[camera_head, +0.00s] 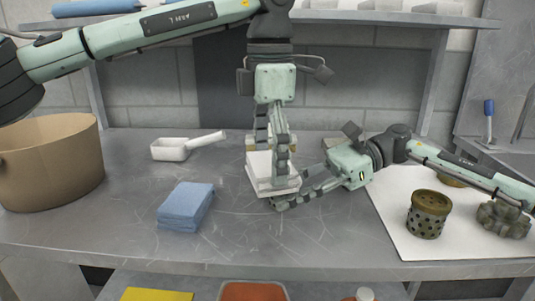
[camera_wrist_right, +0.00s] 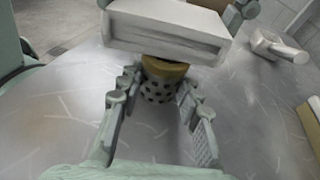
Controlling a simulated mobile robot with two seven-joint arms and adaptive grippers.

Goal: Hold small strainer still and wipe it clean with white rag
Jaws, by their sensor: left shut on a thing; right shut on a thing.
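The small strainer (camera_wrist_right: 160,80), a dark perforated cup with a brass-coloured rim, stands between the fingers of my right gripper (camera_wrist_right: 157,92) in the right wrist view. In the head view my right gripper (camera_head: 290,198) reaches in low from the right, and the strainer is hidden there. The white rag (camera_wrist_right: 168,27) is a folded block right over the strainer's top in the wrist view; I cannot tell if they touch. My left gripper (camera_head: 272,160) points down and is shut on the rag, which also shows in the head view (camera_head: 262,178).
A larger perforated strainer (camera_head: 428,216) and a dark lobed part (camera_head: 503,220) are on a white mat (camera_head: 391,205) at right. A blue folded cloth (camera_head: 186,206), white scoop (camera_head: 170,150) and tan bin (camera_head: 55,165) are at left. The bench's front middle is clear.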

